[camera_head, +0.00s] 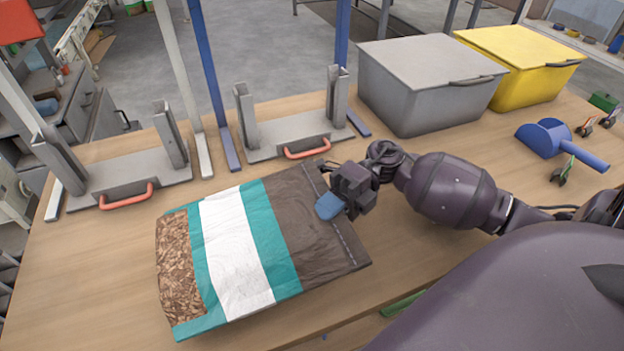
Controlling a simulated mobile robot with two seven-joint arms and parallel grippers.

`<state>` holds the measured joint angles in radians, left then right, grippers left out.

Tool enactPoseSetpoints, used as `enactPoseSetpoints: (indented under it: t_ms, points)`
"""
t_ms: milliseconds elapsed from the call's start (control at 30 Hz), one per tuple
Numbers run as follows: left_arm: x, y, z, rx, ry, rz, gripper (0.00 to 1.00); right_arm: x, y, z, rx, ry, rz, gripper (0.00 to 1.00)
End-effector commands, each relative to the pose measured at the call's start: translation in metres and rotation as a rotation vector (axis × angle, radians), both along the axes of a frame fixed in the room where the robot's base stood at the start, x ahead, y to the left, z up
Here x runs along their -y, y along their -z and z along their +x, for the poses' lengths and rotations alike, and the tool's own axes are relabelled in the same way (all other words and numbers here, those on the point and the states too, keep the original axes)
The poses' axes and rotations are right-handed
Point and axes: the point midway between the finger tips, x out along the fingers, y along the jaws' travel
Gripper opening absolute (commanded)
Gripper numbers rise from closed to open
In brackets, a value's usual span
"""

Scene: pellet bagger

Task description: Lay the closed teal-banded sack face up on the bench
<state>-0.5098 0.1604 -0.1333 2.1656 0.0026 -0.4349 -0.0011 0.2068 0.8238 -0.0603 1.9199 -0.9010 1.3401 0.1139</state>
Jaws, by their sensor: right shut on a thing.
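The teal-banded sack (237,248) lies flat on the wooden bench (90,290) in the head view. It shows a white panel between two teal bands, a pellet picture at its left end and a plain dark brown part at its right end. A pale stitched line runs across the dark end near its edge. My right gripper (331,205) is shut on the dark end of the sack, near this seam; a blue fingertip rests against the top surface. Its other finger is hidden. My left gripper is not in view.
Two grey metal holders with red handles (126,195) (307,148) stand behind the sack between upright posts. A grey lidded bin (425,85) and a yellow bin (520,65) stand at back right. A blue scoop (548,138) lies at right. Bare bench lies left of the sack.

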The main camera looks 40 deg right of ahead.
Motion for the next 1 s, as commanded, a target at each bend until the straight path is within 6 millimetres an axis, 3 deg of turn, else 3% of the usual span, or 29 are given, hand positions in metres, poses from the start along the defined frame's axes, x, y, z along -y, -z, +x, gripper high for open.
enactPoseSetpoints:
  t_ms: [467,500,667,1000]
  points:
    - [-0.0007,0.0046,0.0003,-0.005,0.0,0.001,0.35,0.0029,0.005,-0.0004,0.015,0.001,0.035,0.0]
    - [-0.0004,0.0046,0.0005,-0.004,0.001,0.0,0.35,0.0029,0.005,-0.0004,0.015,0.001,0.035,0.16]
    - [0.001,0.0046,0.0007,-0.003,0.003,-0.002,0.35,0.0028,0.0056,-0.0005,0.014,0.001,0.034,0.4]
    - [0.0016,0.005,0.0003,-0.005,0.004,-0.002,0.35,0.0058,0.0078,-0.0007,0.009,0.001,0.027,0.41]
